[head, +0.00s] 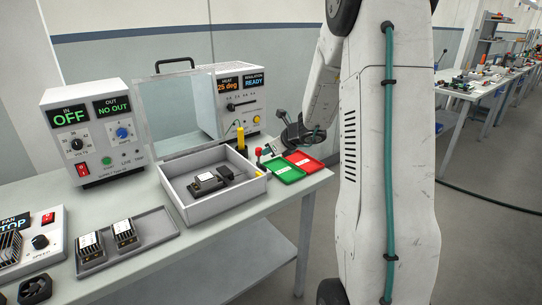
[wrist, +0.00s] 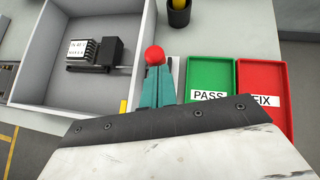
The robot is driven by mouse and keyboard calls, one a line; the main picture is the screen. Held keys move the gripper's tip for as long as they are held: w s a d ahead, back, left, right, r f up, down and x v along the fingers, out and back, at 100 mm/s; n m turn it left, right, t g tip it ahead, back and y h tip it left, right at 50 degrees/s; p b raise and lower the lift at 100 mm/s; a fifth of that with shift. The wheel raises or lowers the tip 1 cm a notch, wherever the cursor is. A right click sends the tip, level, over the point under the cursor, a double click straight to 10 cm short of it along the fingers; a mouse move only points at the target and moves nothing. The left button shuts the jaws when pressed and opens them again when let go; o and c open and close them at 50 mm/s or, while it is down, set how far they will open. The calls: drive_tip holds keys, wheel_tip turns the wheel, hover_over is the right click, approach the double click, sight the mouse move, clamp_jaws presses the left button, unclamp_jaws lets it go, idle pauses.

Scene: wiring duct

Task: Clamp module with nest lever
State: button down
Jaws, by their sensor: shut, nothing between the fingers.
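A module (head: 207,183) with a printed label and dark fins sits in the white open-topped box; it also shows in the wrist view (wrist: 83,50). A black block (head: 226,171) stands right beside it, also in the wrist view (wrist: 113,49). The lever's red ball knob (wrist: 154,55) is at the box's right wall; it also shows in the head view (head: 258,152). My gripper (wrist: 161,72) has its teal fingers together and empty, right at the knob. Whether they touch it I cannot tell. The lever's stem is mostly hidden behind the fingers.
The box (head: 215,207) has a raised clear lid (head: 182,107). Right of it lie a green PASS tray (wrist: 210,78) and a red FIX tray (wrist: 263,78), both empty. A black cup (wrist: 179,14) stands behind. Two modules (head: 91,246) sit on a grey tray (head: 133,253) at left.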

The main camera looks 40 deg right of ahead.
drive_tip(key=shift+w+d+r, duration=0.1)
drive_tip(key=shift+w+r, duration=0.15)
drive_tip(key=shift+w, duration=1.15)
drive_tip(key=shift+w+r, duration=0.2)
drive_tip(key=shift+w, duration=1.2)
drive_tip(key=shift+w, duration=0.15)
drive_tip(key=shift+r, duration=0.15)
drive_tip(key=s+d+r, duration=0.2)
drive_tip(key=s+r, duration=0.4)
drive_tip(key=r, duration=0.5)
drive_tip(key=shift+d+r, duration=0.15)
drive_tip(key=shift+d, duration=0.15)
